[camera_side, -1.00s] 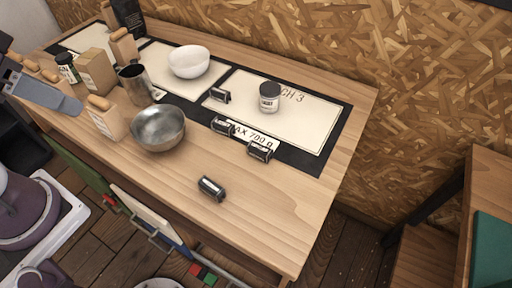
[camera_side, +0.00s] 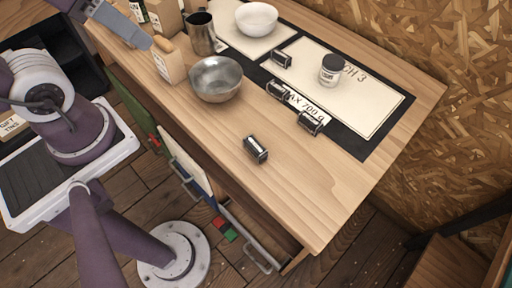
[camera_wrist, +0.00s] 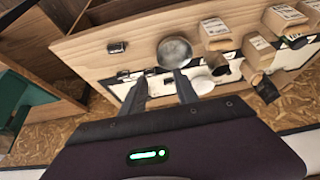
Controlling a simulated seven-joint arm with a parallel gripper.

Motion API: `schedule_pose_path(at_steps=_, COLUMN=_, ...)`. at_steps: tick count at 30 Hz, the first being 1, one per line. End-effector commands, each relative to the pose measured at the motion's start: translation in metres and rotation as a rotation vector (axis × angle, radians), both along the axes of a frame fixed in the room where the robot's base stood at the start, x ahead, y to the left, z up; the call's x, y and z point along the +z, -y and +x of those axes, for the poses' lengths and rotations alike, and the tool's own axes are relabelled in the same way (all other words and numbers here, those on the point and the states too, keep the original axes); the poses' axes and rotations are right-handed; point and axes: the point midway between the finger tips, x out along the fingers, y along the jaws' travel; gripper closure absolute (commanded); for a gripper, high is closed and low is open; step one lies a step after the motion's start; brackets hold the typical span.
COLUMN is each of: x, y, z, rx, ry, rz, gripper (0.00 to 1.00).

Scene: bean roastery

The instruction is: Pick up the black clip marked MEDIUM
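Several black clips with pale labels lie on the wooden table. One clip (camera_side: 256,149) lies alone on bare wood near the front edge; it also shows in the wrist view (camera_wrist: 117,47). Three others lie near the mat: an upper clip (camera_side: 282,58), a middle clip (camera_side: 278,90) and a lower clip (camera_side: 311,122) by the "MAX 700 g" label. Their markings are too small to read, so I cannot tell which says MEDIUM. My gripper (camera_wrist: 160,76) is open, with nothing between its fingers, away from the clips. Part of it shows at the side view's top left (camera_side: 118,22).
A dark-lidded jar (camera_side: 330,70) stands on the pale mat (camera_side: 365,100). The table's front right is clear.

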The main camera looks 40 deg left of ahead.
Motion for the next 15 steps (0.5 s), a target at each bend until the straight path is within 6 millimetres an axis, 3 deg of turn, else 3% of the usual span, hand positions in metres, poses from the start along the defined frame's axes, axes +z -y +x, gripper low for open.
schedule_pose_path(at_steps=11, x=-0.002, y=0.002, z=0.000, rx=0.001, ry=-0.018, rz=-0.011, gripper=0.53)
schedule_pose_path(at_steps=15, x=-0.028, y=0.034, z=0.003, rx=0.042, ry=-0.271, rz=-0.179, gripper=0.53)
